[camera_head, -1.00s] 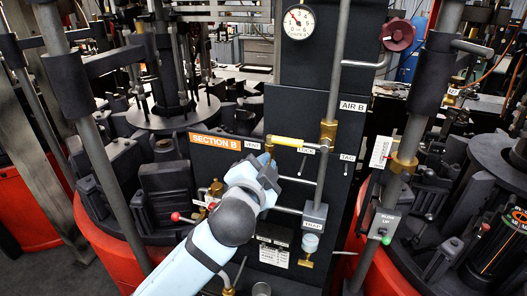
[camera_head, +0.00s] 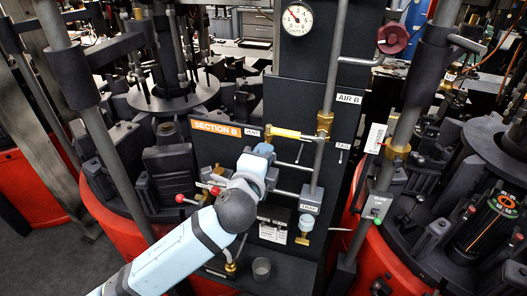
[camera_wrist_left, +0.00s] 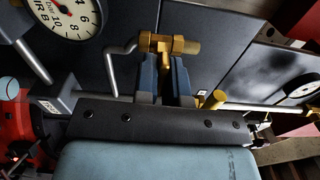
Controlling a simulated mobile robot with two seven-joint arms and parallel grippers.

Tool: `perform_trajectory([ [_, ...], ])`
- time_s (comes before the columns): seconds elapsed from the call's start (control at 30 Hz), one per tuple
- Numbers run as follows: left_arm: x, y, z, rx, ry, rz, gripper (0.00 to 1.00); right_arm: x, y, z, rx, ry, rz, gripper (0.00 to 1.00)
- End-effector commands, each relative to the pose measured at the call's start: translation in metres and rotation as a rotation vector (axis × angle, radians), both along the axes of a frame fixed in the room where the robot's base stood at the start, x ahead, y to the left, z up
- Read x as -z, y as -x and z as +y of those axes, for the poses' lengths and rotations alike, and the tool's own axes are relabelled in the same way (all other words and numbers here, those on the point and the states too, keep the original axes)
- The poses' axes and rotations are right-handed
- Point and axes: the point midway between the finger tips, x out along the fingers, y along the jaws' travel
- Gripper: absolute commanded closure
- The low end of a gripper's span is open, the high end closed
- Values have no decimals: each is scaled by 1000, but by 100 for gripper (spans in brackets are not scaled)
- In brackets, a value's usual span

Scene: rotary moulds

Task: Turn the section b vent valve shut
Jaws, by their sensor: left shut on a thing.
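My left gripper (camera_head: 264,149) is at the dark panel, just under the VENT label (camera_head: 252,132) and beside the orange SECTION B sign (camera_head: 217,128). In the left wrist view its two blue-grey fingers (camera_wrist_left: 165,75) are shut about a brass fitting, which I take as the vent valve (camera_wrist_left: 170,45). A yellow lever (camera_head: 285,133) lies nearly level just above and right of the gripper. My right gripper is not in view.
A pressure gauge (camera_head: 297,19) sits high on the panel. The AIR B pipe (camera_head: 333,70) runs down to a TRAP block (camera_head: 309,202). Red-knobbed levers (camera_head: 180,198) are left of my wrist. Dark moulds on red bases (camera_head: 120,235) crowd both sides.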

Motion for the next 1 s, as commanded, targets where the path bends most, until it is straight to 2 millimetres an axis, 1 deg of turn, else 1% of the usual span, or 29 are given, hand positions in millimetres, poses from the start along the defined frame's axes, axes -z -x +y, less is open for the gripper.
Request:
perform_trajectory([
  [0.2,0,0,0,-1,-38,-12,100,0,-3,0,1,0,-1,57],
  [0.6,1,0,1,-2,-43,-14,100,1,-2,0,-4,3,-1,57],
  [0.63,1,0,1,-2,-43,-14,82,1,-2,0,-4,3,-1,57],
  [0.7,1,0,1,-2,-42,-14,66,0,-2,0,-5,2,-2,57],
  [1.0,1,1,1,-1,-40,-13,66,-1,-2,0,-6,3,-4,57],
])
